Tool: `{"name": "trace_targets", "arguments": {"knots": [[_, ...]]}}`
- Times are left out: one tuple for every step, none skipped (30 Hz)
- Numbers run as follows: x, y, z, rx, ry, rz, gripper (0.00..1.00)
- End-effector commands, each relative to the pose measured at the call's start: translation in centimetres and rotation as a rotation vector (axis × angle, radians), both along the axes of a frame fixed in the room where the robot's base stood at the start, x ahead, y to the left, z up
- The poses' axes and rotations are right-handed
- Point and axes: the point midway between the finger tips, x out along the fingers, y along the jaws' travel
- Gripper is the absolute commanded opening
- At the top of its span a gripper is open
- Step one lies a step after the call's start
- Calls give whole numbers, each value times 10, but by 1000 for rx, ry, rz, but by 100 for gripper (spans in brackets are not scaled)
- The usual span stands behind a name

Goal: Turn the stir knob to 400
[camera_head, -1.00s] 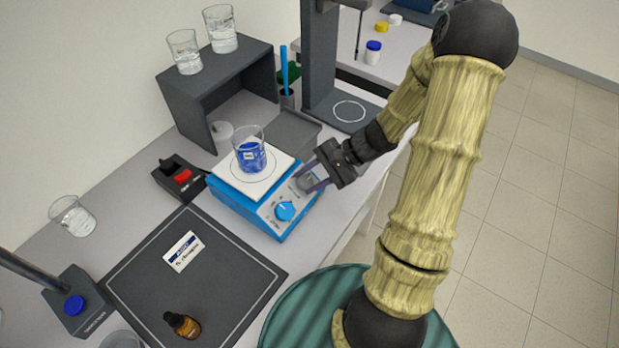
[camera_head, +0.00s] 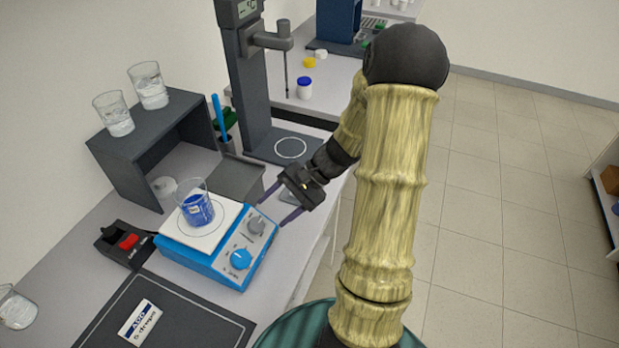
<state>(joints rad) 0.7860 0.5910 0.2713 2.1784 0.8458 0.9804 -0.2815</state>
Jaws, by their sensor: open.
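The blue stirrer hotplate (camera_head: 186,262) stands on the bench with a white top plate (camera_head: 222,232). Its sloped front panel carries a grey knob (camera_head: 256,226) and a blue knob (camera_head: 241,259). The panel print is too small to read, so I cannot tell which knob is for stirring or its setting. A beaker of blue liquid (camera_head: 198,208) stands on the plate. My gripper (camera_head: 273,214) is open and empty, its two purple fingers pointing at the grey knob from the upper right. The knob shows just beyond the fingertips, apparently clear of them.
A dark stand (camera_head: 252,100) rises behind the hotplate. A dark shelf (camera_head: 150,130) with two beakers is at the left. A black box with a red switch (camera_head: 128,242) sits left of the hotplate. A dark mat (camera_head: 190,325) lies in front.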

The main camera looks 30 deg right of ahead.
Motion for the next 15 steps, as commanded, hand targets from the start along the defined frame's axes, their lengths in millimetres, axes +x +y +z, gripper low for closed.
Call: {"name": "trace_targets", "arguments": {"knots": [[0,-10,6,-4,-5,-5,57],[-1,-14,10,-3,-4,-4,57],[-2,-20,15,-3,-4,-4,57],[-3,-25,19,-3,-3,-4,57],[-4,-30,23,-4,-3,-3,57],[-5,-36,27,-4,-4,-4,57],[-6,-41,31,-3,-4,-4,57],[-7,-45,35,-4,-2,-4,57],[-8,-52,40,-4,-3,-5,57],[-8,-56,44,-3,-4,-4,57],[-9,-61,47,-3,-4,-4,57],[-10,-66,52,-4,-2,-4,57],[-12,-71,55,-3,-1,-4,57],[-12,-74,58,-2,-2,-4,57],[-13,-79,62,-3,-2,-3,57]]}}
